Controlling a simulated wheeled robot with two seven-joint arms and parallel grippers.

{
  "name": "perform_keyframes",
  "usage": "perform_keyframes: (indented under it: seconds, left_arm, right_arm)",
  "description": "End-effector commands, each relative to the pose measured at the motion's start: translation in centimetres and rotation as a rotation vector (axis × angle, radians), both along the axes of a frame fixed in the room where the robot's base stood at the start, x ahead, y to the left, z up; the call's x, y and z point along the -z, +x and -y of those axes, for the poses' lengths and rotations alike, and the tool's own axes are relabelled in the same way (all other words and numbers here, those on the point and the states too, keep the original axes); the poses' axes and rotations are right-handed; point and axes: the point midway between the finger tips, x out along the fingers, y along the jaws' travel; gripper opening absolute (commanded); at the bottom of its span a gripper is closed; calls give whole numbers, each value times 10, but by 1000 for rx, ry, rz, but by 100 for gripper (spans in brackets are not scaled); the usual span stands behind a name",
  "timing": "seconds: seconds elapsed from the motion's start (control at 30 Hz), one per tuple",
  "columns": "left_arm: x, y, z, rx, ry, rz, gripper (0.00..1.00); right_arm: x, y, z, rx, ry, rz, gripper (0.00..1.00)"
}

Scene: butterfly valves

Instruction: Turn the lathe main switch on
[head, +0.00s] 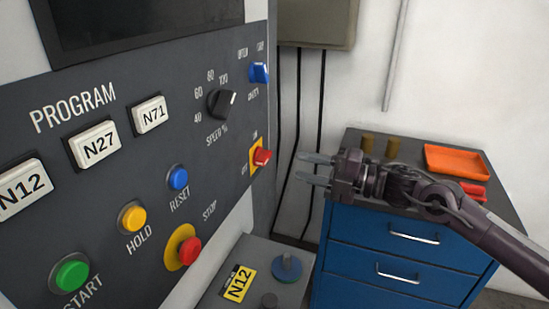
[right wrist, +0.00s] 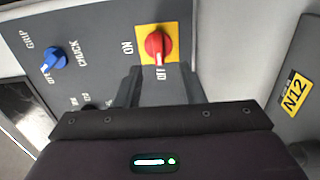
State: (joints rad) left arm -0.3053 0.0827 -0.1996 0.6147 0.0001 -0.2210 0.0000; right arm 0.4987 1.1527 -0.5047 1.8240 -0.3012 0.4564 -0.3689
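The lathe main switch (head: 262,157) is a red rotary knob on a yellow plate at the right edge of the dark control panel. It also shows in the right wrist view (right wrist: 158,44), where its handle points down toward the OFF label and ON is printed to its left. My right gripper (head: 302,168) is open and empty, to the right of the switch and apart from it, with its fingers pointing at the panel. In the right wrist view its two fingers stand apart below the switch. My left gripper is in neither view.
A blue chuck knob (head: 259,72) sits above the switch and a black speed knob (head: 221,103) to its upper left. The red stop button (head: 188,250) is lower left. A blue drawer cabinet (head: 385,240) with an orange tray (head: 456,161) stands behind my right arm.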

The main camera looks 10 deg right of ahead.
Motion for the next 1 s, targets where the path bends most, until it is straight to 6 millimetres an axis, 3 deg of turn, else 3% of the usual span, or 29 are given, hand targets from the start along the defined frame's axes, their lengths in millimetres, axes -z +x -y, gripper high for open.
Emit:
perform_keyframes:
  seconds: [0.13,0.5,0.9,1.0]
  left_arm:
    - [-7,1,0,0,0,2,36]
    - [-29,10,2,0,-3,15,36]
    - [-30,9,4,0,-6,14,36]
    - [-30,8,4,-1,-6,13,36]
  right_arm:
    - [-8,2,-14,-19,-10,15,35]
    - [-8,34,-59,-15,-8,14,35]
    - [-4,39,-67,-13,-11,12,35]
    - [-4,39,-67,-13,-11,12,24]
